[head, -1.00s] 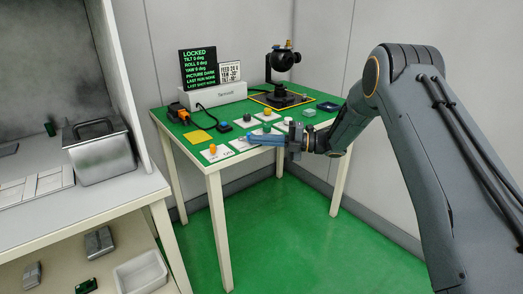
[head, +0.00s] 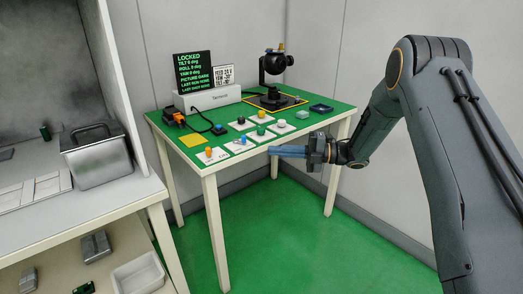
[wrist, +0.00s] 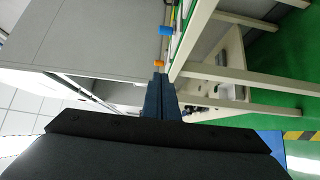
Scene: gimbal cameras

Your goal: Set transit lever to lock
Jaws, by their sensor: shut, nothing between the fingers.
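The green-topped table (head: 172,142) carries several white control plates. An orange knob (head: 209,152) stands upright on the front left plate, whose print is too small to read. A blue knob (head: 241,141) is on the plate to its right. I cannot tell which control is the transit lever. The black display (head: 193,72) reads LOCKED with zero tilt, roll and yaw. The black gimbal camera (head: 274,65) stands at the back. My gripper (head: 271,151) is shut and empty at the table's front edge, right of these knobs. The wrist view shows its blue fingers (wrist: 160,82), the orange knob (wrist: 158,64) and the blue knob (wrist: 166,31).
A side bench with a metal bin (head: 98,157) stands at left. The green floor (head: 290,235) in front is clear.

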